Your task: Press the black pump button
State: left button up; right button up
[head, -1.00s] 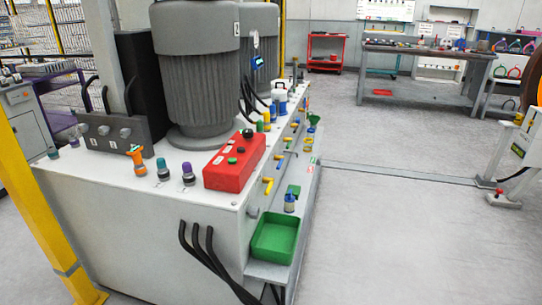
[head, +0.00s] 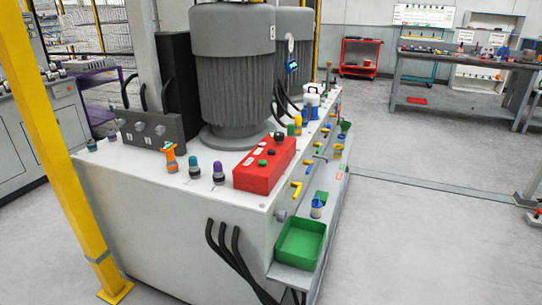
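A red control box (head: 265,165) sits on the front right corner of the white pump cabinet top. White labels lie beside the buttons. Neither of my grippers shows in the head view.
A large grey motor (head: 232,75) stands behind the red box. Small coloured fittings (head: 194,168) stand left of it. A green tray (head: 300,243) sits on a ledge at the cabinet's right side. A yellow post (head: 50,150) rises at the left.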

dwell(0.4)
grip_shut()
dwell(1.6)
